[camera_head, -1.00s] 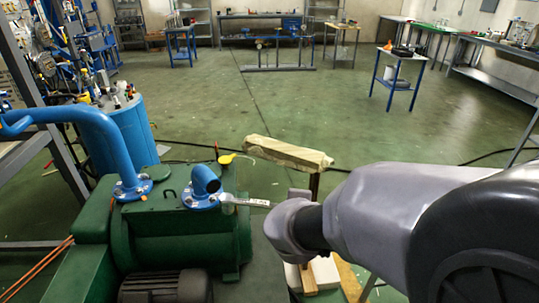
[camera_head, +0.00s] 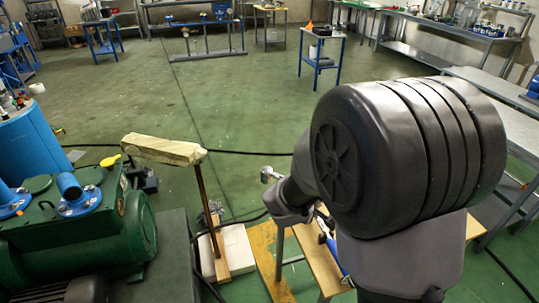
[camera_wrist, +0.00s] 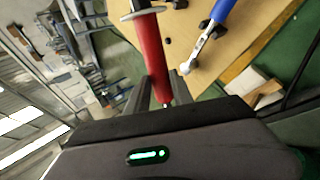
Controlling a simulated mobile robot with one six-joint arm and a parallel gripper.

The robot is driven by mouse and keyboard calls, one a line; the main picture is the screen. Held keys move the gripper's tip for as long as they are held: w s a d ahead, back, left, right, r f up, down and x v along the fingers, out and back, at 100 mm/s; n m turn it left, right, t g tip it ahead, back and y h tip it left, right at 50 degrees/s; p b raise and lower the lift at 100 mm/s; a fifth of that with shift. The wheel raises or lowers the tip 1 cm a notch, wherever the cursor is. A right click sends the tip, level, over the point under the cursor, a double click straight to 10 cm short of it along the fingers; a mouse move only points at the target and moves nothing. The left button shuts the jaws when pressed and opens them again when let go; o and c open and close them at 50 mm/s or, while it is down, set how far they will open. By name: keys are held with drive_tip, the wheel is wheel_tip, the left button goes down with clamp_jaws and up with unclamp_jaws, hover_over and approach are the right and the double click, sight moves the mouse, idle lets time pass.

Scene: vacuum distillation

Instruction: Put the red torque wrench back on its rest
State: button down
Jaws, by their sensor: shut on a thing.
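My gripper (camera_wrist: 161,88) is shut on the red handle of the red torque wrench (camera_wrist: 151,50) in the wrist view. The wrench's metal part crosses the top of that view. In the head view the wrench's shiny head (camera_head: 267,174) shows just left of my wrist; my arm hides the handle and the fingers there. A wooden board (camera_wrist: 245,45) lies beyond the wrench, with small black holders (camera_wrist: 168,41) on it. The wrench appears to be above the board; I cannot tell if it touches anything.
A blue-handled wrench (camera_wrist: 221,12) lies on the board beside the red one; its blue handle also shows in the head view (camera_head: 335,256). The green pump (camera_head: 90,235) stands at lower left. A post with a wooden top (camera_head: 163,149) stands between. Open green floor lies beyond.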

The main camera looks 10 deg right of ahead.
drive_tip(key=s+d+f+m+g+h+p, duration=0.1)
drive_tip(key=s+d+f+m+g, duration=0.2)
drive_tip(key=d, duration=0.4)
drive_tip(key=s+d+f+m+g+h+p, duration=0.1)
drive_tip(key=s+d+f+m+g, duration=0.2)
drive_tip(key=d, duration=0.4)
drive_tip(key=shift+s+d+f+m+h, duration=0.3)
drive_tip(key=shift+d+m+h, duration=0.1)
drive_tip(key=shift+m, duration=0.5)
drive_tip(key=shift+f+b, duration=0.15)
drive_tip(key=shift+b, duration=0.45)
wheel_tip(320, 180, down, 6)
drive_tip(key=b, duration=0.6)
drive_tip(key=shift+b, duration=1)
